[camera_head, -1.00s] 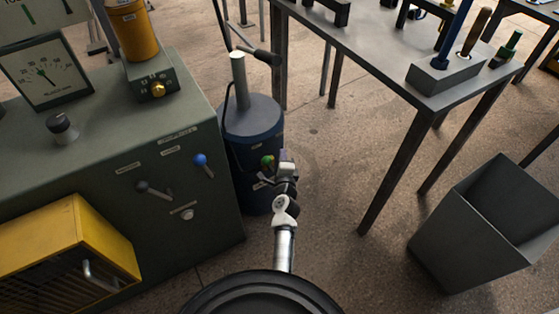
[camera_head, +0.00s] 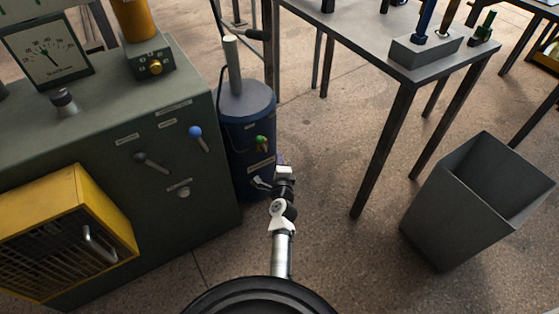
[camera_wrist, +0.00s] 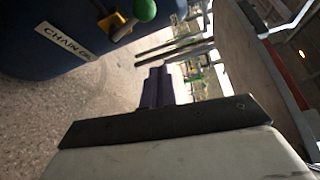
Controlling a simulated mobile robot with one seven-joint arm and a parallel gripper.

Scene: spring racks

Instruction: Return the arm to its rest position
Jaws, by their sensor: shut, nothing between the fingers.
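My arm reaches forward from the bottom middle of the head view. My gripper (camera_head: 281,160) is at its far end, low over the floor, just right of the blue drum (camera_head: 238,170). In the wrist view the gripper's two purple fingers (camera_wrist: 158,86) are together with nothing between them. The drum's green-knobbed lever (camera_head: 261,142) is up and left of the gripper. The green knob (camera_wrist: 145,10) also shows at the top of the wrist view, apart from the fingers.
A green-grey machine cabinet (camera_head: 105,200) with a yellow grilled box (camera_head: 90,225) stands at left. A metal table (camera_head: 350,38) with tool holders stands at upper right. An open grey bin (camera_head: 440,220) is at right. Floor between drum, table and bin is clear.

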